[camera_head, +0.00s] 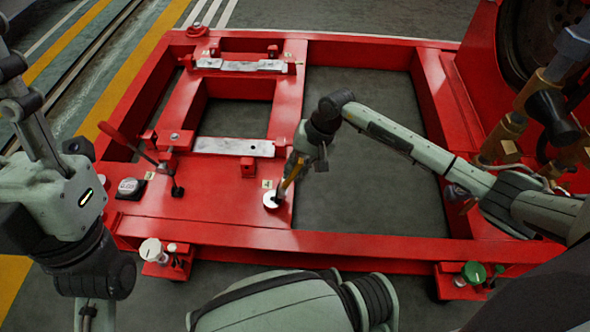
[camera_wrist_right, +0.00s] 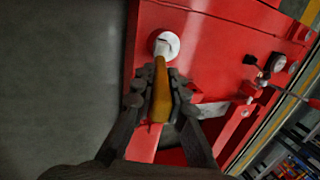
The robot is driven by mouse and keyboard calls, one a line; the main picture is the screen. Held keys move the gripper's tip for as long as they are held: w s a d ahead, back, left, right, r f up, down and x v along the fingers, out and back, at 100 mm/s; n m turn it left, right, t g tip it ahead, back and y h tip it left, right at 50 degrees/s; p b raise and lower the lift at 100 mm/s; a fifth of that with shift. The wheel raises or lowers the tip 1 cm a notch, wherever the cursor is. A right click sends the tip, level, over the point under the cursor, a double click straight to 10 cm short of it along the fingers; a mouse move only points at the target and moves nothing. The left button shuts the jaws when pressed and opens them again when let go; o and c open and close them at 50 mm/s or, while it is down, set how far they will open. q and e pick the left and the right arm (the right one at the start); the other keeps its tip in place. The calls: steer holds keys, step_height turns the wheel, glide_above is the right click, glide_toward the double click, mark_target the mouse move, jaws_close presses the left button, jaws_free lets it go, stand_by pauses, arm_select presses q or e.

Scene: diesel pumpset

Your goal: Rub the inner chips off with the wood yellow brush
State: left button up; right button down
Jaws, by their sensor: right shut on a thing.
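My right gripper (camera_head: 295,165) is shut on the yellow wooden brush (camera_wrist_right: 160,92), which also shows in the head view (camera_head: 290,180). The brush points down, slightly tilted, with its pale head at a round white-rimmed opening (camera_wrist_right: 174,40) in the red frame. The same opening (camera_head: 270,206) shows in the head view below the gripper. The brush head covers part of the opening, so I cannot tell how deep it reaches, and no chips can be made out. My left arm is at the left edge; its fingers are out of the picture.
The red base frame (camera_head: 350,241) fills the middle, with metal plates (camera_head: 232,147) bolted on it. A red lever (camera_head: 128,143) and a tape-measure-like object (camera_head: 131,187) are to the left. A white round cap (camera_head: 152,250) and a green cap (camera_head: 473,272) are at the front. Red machinery stands right.

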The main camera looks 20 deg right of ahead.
steer(key=shift+w+a+r, duration=0.1)
steer(key=shift+w+a, duration=0.1)
steer(key=shift+a, duration=0.25)
steer(key=shift+w+a+b, duration=0.35)
steer(key=shift+a+b, duration=0.55)
steer(key=shift+b, duration=0.2)
steer(key=shift+d, duration=0.15)
